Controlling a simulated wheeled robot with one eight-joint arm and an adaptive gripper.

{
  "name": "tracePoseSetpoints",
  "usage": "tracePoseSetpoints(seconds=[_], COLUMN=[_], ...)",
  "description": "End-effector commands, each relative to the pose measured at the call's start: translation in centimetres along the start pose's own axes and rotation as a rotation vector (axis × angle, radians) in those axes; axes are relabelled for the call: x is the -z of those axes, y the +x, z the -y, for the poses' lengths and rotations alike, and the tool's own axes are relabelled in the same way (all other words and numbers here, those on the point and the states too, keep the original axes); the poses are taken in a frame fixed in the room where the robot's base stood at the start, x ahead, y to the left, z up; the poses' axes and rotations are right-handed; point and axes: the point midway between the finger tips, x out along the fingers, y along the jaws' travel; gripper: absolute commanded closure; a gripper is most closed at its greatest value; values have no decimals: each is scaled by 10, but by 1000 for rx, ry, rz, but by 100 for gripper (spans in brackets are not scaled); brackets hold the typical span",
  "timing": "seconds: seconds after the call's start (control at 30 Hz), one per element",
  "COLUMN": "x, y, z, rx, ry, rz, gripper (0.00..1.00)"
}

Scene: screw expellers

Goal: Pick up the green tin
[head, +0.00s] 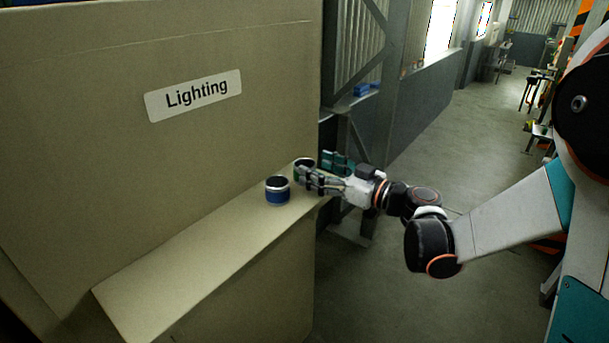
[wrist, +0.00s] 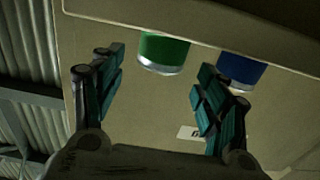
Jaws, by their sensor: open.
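The green tin (wrist: 164,52), with a pale metal rim, shows in the wrist view just beyond the fingertips, in the gap between the fingers. My gripper (head: 313,168) is open beside this tin. In the wrist view my gripper (wrist: 162,72) is empty, with one finger to each side of the green tin. I cannot tell whether either finger touches it.
A blue tin (head: 277,191) stands close by on the cardboard-coloured ledge (head: 190,262); it also shows in the wrist view (wrist: 240,70), near the right finger. A tall panel labelled "Lighting" (head: 194,95) rises behind the ledge. The ledge's near part is bare.

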Motion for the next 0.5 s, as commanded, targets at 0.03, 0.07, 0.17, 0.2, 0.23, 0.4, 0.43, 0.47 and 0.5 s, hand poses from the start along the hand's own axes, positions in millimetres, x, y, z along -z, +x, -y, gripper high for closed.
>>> tracePoseSetpoints(seconds=[0.03,0.07,0.17,0.2,0.23,0.4,0.43,0.47,0.5], x=[-2,-2,-6,-7,-6,-5,-5,-5,-5], y=[5,9,22,29,33,48,48,48,48], z=[0,0,0,0,0,0,0,-1,-1], rx=[2,2,3,3,3,1,0,0,0], ry=[0,0,0,0,0,0,0,0,0], rz=[0,0,0,0,0,0,0,0,0], gripper=[32,32,32,32,32,32,32,32,32])
